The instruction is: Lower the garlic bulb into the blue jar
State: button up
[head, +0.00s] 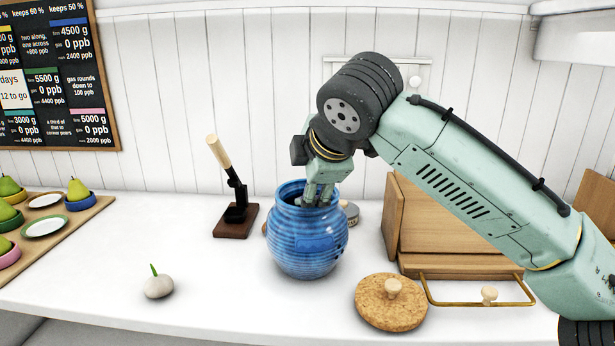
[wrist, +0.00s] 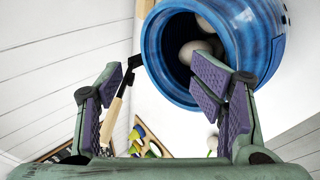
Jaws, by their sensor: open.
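The blue jar (head: 305,250) stands upright and uncovered on the white counter. In the wrist view, the jar's mouth (wrist: 152,40) faces the camera, and pale rounded things (wrist: 192,52) lie inside; they look like garlic bulbs. A white garlic bulb (head: 159,286) with a green sprout lies on the counter left of the jar; it also shows partly behind a finger in the wrist view (wrist: 212,143). My gripper (head: 317,195) is at the jar's mouth, fingers pointing down. In the wrist view, its fingers (wrist: 160,82) are apart with nothing between them.
A cork lid (head: 388,312) lies right of the jar. A wooden box (head: 440,228) with a brass handle stands behind it. A wooden-handled tool on a dark base (head: 236,222) stands left of the jar. A tray of pears (head: 95,212) is at far left. The front-left counter is mostly clear.

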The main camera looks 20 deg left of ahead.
notch_tip(320, 180, up, 7)
jog(key=p, duration=0.7)
jog(key=shift+f, duration=0.1)
